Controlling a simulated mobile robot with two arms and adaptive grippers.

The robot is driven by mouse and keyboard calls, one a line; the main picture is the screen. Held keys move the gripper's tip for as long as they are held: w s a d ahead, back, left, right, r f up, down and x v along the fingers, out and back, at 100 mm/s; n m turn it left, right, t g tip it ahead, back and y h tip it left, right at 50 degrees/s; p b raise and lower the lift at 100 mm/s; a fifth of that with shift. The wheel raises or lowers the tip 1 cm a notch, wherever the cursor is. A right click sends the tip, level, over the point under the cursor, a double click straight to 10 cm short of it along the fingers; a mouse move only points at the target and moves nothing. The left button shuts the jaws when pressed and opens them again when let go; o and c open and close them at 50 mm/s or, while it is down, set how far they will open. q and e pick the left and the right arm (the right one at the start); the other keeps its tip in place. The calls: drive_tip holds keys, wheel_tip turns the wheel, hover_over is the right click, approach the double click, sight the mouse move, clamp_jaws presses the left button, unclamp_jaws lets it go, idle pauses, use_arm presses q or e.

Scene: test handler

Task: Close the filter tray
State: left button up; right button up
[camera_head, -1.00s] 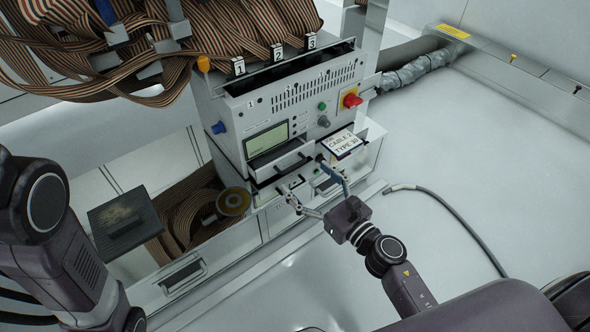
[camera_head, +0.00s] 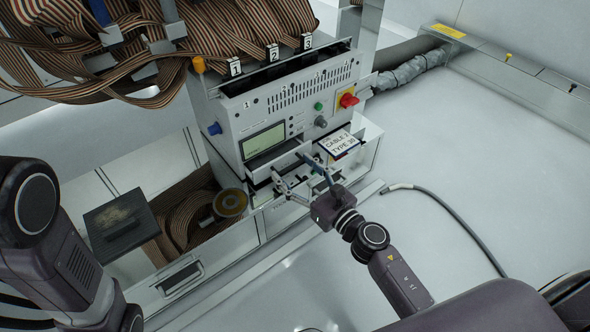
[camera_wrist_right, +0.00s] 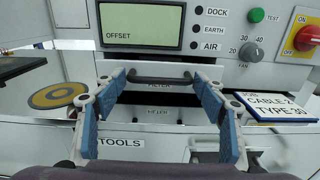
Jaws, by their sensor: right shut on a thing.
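The filter tray (camera_head: 281,156) is a light grey drawer below the display on the front of the grey test unit. It stands out from the front, with its interior partly showing. In the right wrist view its front bears a FILTER label (camera_wrist_right: 160,86) and a black bar handle (camera_wrist_right: 160,79). My right gripper (camera_head: 289,167) is at the tray front. In the right wrist view its blue-padded fingers (camera_wrist_right: 161,76) are at the two ends of the handle, shut on it. My left arm (camera_head: 60,240) comes in at the left; its gripper is out of view.
A TOOLS drawer (camera_wrist_right: 121,143) lies below. A dark square plate (camera_head: 120,222) and a yellow-and-dark reel (camera_head: 230,203) are to the left. Floor at the right is largely clear.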

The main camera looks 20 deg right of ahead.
sight(286, 162)
drive_tip(key=c, duration=0.6)
drive_tip(key=x, duration=0.3)
drive_tip(key=shift+w+a, duration=0.15)
drive_tip(key=shift+w, duration=0.25)
drive_tip(key=o, duration=1.7)
drive_tip(key=shift+s, duration=0.15)
drive_tip(key=shift+s+f, duration=0.1)
drive_tip(key=shift+s, duration=0.2)
drive_tip(key=v, duration=1.1)
drive_tip(key=shift+s, duration=0.1)
